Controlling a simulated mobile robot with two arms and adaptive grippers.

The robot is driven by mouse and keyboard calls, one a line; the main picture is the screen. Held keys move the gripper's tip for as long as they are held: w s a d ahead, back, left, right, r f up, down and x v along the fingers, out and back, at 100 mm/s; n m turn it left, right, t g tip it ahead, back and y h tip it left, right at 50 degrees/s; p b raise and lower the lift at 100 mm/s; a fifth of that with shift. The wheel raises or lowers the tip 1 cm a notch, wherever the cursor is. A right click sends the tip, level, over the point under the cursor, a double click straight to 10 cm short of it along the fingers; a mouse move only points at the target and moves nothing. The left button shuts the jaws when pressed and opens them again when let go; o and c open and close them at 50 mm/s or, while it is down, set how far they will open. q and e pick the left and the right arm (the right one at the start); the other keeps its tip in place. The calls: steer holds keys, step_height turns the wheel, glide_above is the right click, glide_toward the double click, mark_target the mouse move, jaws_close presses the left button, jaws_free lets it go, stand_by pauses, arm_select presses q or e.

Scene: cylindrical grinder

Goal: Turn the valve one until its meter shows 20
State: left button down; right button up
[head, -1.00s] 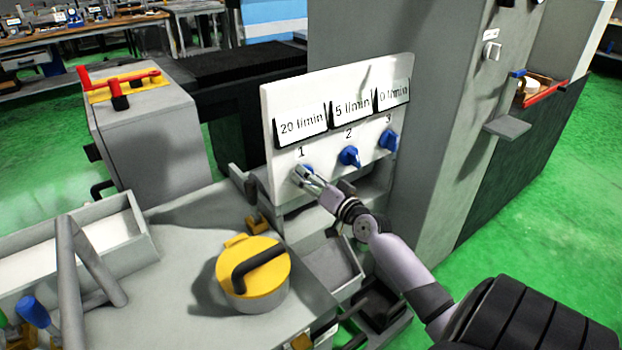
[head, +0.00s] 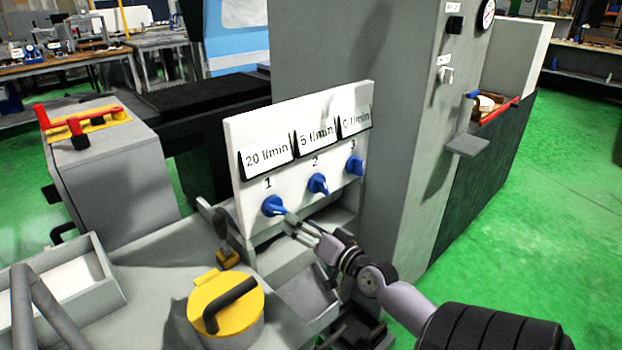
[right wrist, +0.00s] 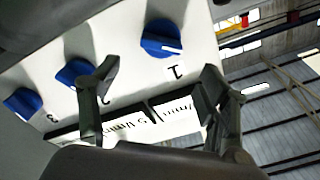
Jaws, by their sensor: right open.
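The white panel (head: 300,215) carries three blue valves under three meters. Valve one (head: 273,206) is at the left, and its meter (head: 266,158) reads 20 l/min. Valve two (head: 317,183) has a meter (head: 315,139) reading 5 l/min, and valve three (head: 355,165) has one (head: 355,121) reading 0 l/min. My right gripper (head: 293,226) is open and empty, just below and right of valve one, apart from it. In the right wrist view, valve one (right wrist: 162,40) shows between and beyond the spread fingers (right wrist: 158,85). My left gripper is out of view.
A yellow-lidded pot (head: 226,302) with a black handle stands on the grey bench at front. A grey cabinet (head: 345,50) rises behind the panel. A grey box with red handles (head: 84,125) is at left. Green floor at right is clear.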

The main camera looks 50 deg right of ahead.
steer(key=s, duration=0.3)
steer(key=shift+a, duration=0.15)
steer(key=shift+f, duration=0.1)
stand_by(0.5)
